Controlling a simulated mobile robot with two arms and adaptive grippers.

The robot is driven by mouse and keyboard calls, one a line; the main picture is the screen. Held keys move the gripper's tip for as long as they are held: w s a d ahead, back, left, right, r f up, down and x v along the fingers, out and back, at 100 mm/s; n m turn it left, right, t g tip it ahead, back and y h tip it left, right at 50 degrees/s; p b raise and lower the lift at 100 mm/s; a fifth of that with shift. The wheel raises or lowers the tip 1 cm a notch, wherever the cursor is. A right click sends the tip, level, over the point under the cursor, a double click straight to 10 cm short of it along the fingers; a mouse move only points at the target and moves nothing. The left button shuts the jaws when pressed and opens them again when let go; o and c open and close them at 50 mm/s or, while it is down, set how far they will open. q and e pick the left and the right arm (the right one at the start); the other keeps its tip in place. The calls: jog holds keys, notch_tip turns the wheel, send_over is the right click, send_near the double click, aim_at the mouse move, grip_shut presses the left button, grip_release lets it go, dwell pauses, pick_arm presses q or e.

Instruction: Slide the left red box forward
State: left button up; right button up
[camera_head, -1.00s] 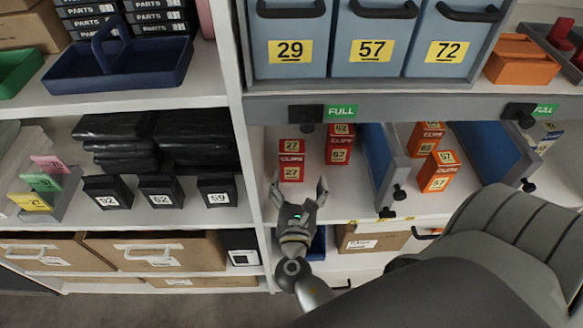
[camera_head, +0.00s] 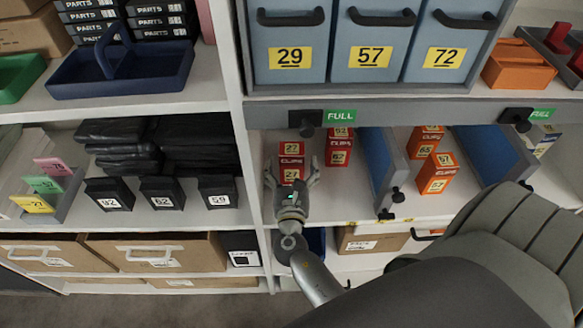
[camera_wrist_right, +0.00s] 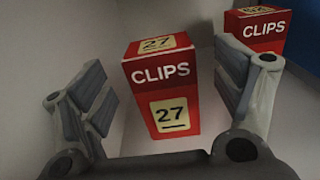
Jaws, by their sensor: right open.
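The left red box, marked CLIPS 27 (camera_head: 291,162), stands on the shelf in the right bay, by the upright on its left. In the right wrist view the same red box (camera_wrist_right: 160,90) stands upright between my finger pads, with gaps on both sides. My right gripper (camera_head: 291,172) is open in front of the box, its fingers at the left and right of the box's lower part. In the right wrist view the open gripper (camera_wrist_right: 165,105) holds nothing. My left gripper is not in view.
Another red box, marked 62 (camera_head: 339,147), stands to the right; it also shows in the right wrist view (camera_wrist_right: 258,27). A blue divider (camera_head: 376,160) separates it from several orange boxes (camera_head: 437,174). A grey rail (camera_head: 400,108) with a FULL tag runs above.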

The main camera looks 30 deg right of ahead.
jog(key=x, duration=0.5)
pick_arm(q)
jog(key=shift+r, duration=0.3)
